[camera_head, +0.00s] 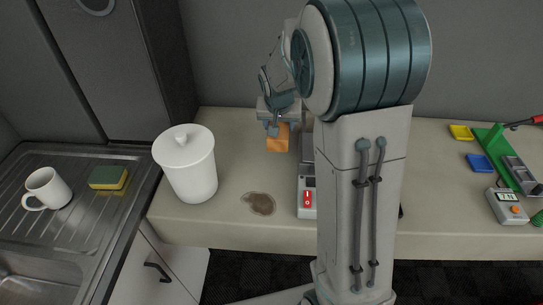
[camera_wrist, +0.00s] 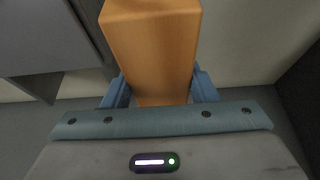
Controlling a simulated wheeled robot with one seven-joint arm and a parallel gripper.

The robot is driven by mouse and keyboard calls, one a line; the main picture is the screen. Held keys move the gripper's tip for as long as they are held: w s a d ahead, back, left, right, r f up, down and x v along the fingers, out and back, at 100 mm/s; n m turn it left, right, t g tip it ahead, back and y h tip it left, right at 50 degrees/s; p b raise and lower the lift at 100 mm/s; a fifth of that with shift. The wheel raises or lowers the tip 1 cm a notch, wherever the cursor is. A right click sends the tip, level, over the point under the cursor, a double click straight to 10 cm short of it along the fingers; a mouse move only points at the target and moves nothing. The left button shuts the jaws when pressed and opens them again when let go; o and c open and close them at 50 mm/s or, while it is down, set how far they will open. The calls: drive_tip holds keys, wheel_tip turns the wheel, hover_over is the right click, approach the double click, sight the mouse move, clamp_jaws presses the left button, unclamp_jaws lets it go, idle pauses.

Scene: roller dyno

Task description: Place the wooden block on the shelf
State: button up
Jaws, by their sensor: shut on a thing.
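The wooden block (camera_head: 278,138) is orange-brown and hangs below my gripper (camera_head: 273,127) in the head view, at the back of the counter, left of my arm. In the wrist view the block (camera_wrist: 152,45) fills the upper middle, held between the two blue-grey fingers of my gripper (camera_wrist: 160,92). My gripper is shut on it. I cannot tell how high above the counter the block is. No shelf can be clearly made out in either view; my arm hides part of the counter.
A white lidded canister (camera_head: 187,165) stands left of the block. A brown stain (camera_head: 259,204) and a device with a red switch (camera_head: 307,199) are in front. A mug (camera_head: 46,188) and sponge (camera_head: 108,177) are by the sink. Green equipment (camera_head: 492,150) is at right.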

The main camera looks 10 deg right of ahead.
sight(278, 156)
wheel_tip(278, 156, down, 9)
drive_tip(key=shift+r+p, duration=0.1)
drive_tip(key=shift+p, duration=0.4)
drive_tip(key=shift+f, duration=0.2)
drive_tip(key=o, duration=1.1)
drive_tip(key=shift+c, duration=0.2)
